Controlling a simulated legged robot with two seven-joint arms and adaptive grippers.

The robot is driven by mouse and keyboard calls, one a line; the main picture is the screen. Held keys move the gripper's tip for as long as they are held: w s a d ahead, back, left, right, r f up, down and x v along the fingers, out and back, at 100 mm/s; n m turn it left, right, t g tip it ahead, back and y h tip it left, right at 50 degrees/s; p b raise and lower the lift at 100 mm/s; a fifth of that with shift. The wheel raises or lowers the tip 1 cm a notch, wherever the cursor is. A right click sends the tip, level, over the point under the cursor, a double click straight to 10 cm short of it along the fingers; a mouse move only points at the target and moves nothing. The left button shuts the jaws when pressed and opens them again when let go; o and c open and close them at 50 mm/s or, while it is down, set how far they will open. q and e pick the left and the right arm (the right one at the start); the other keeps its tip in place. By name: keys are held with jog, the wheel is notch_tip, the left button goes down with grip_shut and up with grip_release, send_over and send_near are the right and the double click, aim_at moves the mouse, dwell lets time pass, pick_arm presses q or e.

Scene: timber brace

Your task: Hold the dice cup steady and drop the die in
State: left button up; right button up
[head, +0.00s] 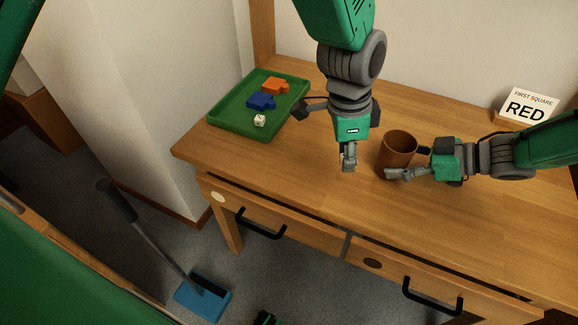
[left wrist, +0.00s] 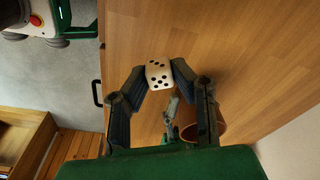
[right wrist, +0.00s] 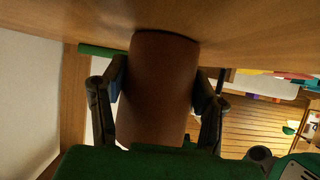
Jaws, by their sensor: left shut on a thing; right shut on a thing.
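The brown dice cup (head: 396,160) stands upright on the desk, its open mouth facing up. My right gripper (head: 400,174) is shut on its side from the right; the right wrist view shows the cup (right wrist: 157,90) between both fingers. My left gripper (head: 348,167) points down just left of the cup, a short gap away. It is shut on a white die with black pips (left wrist: 158,74), held between its fingertips. In the head view this die is hard to make out. The cup (left wrist: 216,128) also shows partly behind a finger in the left wrist view.
A green tray (head: 228,129) at the back left holds an orange piece (head: 275,86), a blue piece (head: 261,101) and another white die (head: 260,120). A sign reading "FIRST SQUARE RED" (head: 526,106) stands at the back right. The desk front between tray and cup is clear.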

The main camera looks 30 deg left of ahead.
pick_arm(q)
jog(key=w+d+r+m+g, duration=0.1)
jog(key=w+d+r+m, duration=0.2)
jog(key=w+r+m, duration=0.3)
jog(key=w+d+r+m+g, duration=0.1)
jog(key=w+d+r+m, duration=0.25)
jog(key=r+m, duration=0.4)
notch_tip(320, 180, down, 7)
jog(key=shift+s+d+r+m, duration=0.15)
jog(key=shift+s+r+m, duration=0.1)
jog(key=shift+m, duration=0.2)
jog(key=o, duration=0.9)
jog(key=shift+c, duration=0.2)
notch_tip(320, 180, up, 12)
jog(key=w+a, duration=0.1)
